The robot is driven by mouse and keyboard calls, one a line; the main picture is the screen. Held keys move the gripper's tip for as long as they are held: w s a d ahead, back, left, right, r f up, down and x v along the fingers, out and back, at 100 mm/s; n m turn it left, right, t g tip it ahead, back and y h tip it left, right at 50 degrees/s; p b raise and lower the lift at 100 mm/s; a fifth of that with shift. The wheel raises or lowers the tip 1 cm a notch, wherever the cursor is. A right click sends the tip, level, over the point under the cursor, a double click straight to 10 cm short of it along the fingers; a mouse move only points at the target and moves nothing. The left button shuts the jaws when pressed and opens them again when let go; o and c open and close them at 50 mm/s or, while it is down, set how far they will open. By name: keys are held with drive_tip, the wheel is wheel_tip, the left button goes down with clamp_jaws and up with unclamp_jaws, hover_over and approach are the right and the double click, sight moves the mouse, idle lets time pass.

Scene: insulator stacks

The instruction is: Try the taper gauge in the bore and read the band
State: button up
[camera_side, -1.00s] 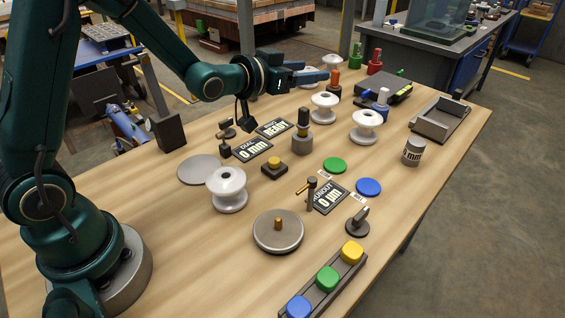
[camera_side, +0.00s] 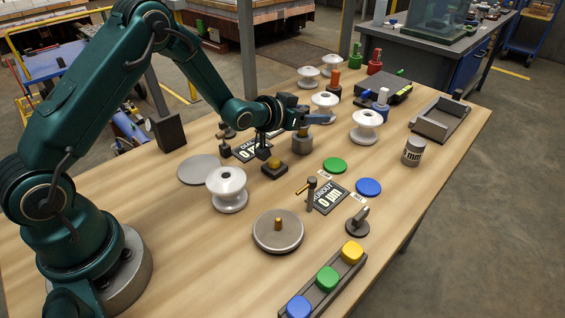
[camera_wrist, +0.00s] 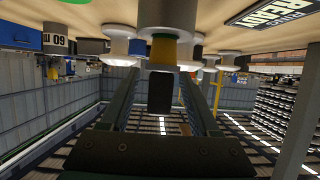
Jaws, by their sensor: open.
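The taper gauge stands upright in a grey round holder (camera_side: 302,144). In the wrist view the gauge's dark handle (camera_wrist: 160,95) and yellow band (camera_wrist: 163,50) show below the holder, as that picture is upside down. My gripper (camera_side: 318,118) is open and level with the handle, which it largely hides in the side view. In the wrist view the handle lies between the two spread fingers; contact cannot be told. A white spool-shaped insulator (camera_side: 229,190) with a hole in its top stands nearer the camera. Other white insulators (camera_side: 366,126) stand farther right and back.
A low block with a yellow top (camera_side: 274,167) sits close in front of the gripper. A button strip (camera_side: 327,279) is at the front.

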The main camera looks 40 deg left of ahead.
drive_tip(key=shift+w+f, duration=0.1)
drive_tip(key=shift+w, duration=0.05)
clamp_jaws()
drive_tip(key=shift+r, duration=0.2)
